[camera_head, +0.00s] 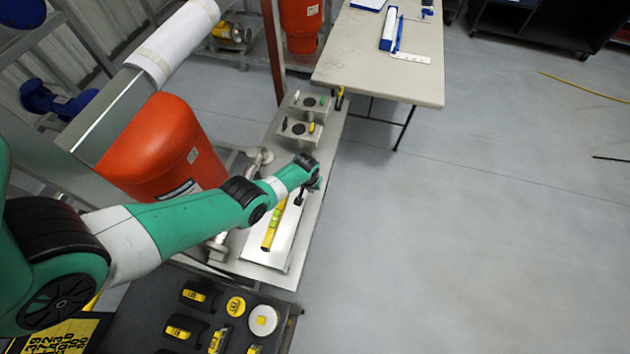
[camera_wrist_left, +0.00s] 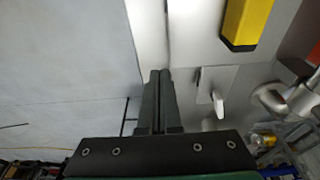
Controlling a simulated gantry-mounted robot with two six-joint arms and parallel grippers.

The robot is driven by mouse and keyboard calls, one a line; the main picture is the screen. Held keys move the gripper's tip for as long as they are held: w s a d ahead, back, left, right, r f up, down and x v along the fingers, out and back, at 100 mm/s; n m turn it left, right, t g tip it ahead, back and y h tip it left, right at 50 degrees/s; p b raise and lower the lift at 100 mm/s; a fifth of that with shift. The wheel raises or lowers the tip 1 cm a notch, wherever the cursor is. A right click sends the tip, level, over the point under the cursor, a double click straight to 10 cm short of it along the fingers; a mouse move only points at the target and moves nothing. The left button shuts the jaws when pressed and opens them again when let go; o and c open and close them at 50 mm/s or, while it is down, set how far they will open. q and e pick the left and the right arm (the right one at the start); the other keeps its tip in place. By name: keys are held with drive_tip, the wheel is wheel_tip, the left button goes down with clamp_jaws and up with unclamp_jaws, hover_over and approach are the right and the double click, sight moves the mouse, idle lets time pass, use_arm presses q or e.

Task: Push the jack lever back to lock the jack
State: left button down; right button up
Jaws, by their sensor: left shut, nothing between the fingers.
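My left gripper (camera_head: 313,184) is over the metal skid (camera_head: 262,268), near its right edge, and largely hidden by my wrist in the head view. In the left wrist view its fingers (camera_wrist_left: 160,74) are together and empty. A small white lever-like piece (camera_wrist_left: 218,104) shows to the right of the fingers, apart from them; I cannot tell for certain that it is the jack lever. A yellow spirit level (camera_head: 273,226) lies on the skid just in front of the gripper, and its end shows in the left wrist view (camera_wrist_left: 246,24). My right gripper is out of view.
Two blocks (camera_head: 299,130) with small coloured handles stand farther back on the skid. An orange vessel (camera_head: 165,155) stands left. A dark tool tray (camera_head: 210,320) is in front, a table (camera_head: 420,85) behind.

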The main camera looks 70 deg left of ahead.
use_arm(q)
drive_tip(key=shift+w+a+f+b, duration=0.15)
drive_tip(key=shift+w+a+b, duration=0.55)
drive_tip(key=shift+b, duration=0.45)
drive_tip(key=shift+w+a, duration=0.2)
drive_tip(key=shift+a, duration=0.2)
drive_tip(key=shift+b, duration=0.35)
drive_tip(key=shift+w+a+b, duration=0.25)
drive_tip(key=shift+a+b, duration=0.05)
drive_tip(key=shift+b, duration=0.2)
drive_tip(key=shift+w+a+b, duration=0.6)
drive_tip(key=shift+a+b, duration=0.15)
drive_tip(key=shift+b, duration=0.4)
drive_tip(key=shift+r, duration=0.25)
